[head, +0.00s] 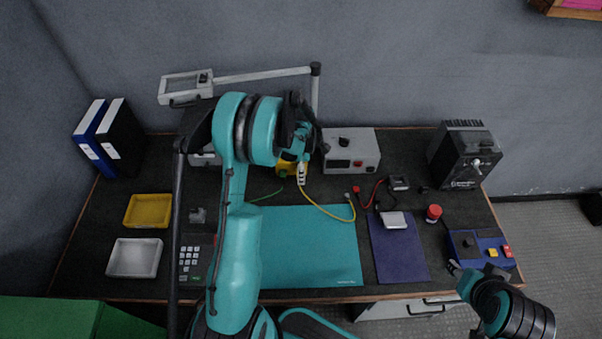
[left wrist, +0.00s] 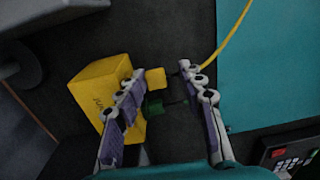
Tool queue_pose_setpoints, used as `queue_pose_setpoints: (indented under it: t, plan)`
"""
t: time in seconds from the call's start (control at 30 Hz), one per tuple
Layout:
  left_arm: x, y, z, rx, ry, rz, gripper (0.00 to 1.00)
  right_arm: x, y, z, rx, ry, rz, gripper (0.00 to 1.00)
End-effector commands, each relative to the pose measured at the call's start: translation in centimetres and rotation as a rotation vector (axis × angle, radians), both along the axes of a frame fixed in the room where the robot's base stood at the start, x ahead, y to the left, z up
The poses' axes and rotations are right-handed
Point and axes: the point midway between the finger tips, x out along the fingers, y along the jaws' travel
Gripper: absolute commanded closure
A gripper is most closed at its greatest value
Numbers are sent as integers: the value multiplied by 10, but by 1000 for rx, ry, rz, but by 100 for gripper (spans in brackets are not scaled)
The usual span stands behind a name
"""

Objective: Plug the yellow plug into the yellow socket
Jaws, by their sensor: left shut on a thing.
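The yellow junction box (left wrist: 92,85) stands at the back of the desk, partly hidden by my left arm in the head view (head: 287,169). A small yellow block, apparently the yellow socket (left wrist: 156,77), sticks out from its face, above a green one (left wrist: 153,104). My left gripper (left wrist: 160,76) is at this face, its fingers visibly spaced apart; it also shows in the head view (head: 302,173). It is shut on the yellow plug, which the fingertips hide. The plug's yellow cable (left wrist: 232,35) runs to the right fingertip. Whether plug and socket touch cannot be told. My right gripper (head: 455,267) is low right; its jaws are unclear.
A teal mat (head: 310,250) covers the desk's middle. A grey box with a red button (head: 365,152) stands behind it. A keypad (head: 190,258), yellow tray (head: 148,210) and white tray (head: 135,258) are left. A blue box (head: 478,247) is right.

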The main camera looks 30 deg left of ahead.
Motion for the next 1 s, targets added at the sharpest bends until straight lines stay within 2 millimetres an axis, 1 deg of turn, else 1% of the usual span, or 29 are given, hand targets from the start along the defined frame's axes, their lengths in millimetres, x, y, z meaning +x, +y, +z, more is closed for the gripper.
queue_pose_setpoints:
  t: [0.03,0.17,0.27,0.33,0.5,0.63,0.67,0.7,0.77,1.0]
  plan:
    - [10,8,1,16,-26,5,86,0,0,0,0,0,0,58]
    - [12,10,1,17,-25,6,83,0,0,0,0,0,0,58]
    - [14,12,1,18,-24,6,80,0,0,0,0,0,0,58]
    - [15,12,1,18,-24,6,75,0,0,0,0,0,0,58]
    - [16,13,1,18,-24,6,74,0,0,0,0,0,0,58]
    - [16,13,1,16,-24,6,68,0,0,0,0,0,0,58]
    - [16,12,1,16,-24,6,39,0,0,0,0,0,0,58]
    - [16,12,1,15,-25,5,29,0,0,0,0,0,0,58]
    - [15,11,1,15,-24,5,13,0,0,0,0,0,0,58]
    - [14,9,1,11,-22,3,12,0,0,0,0,0,0,58]
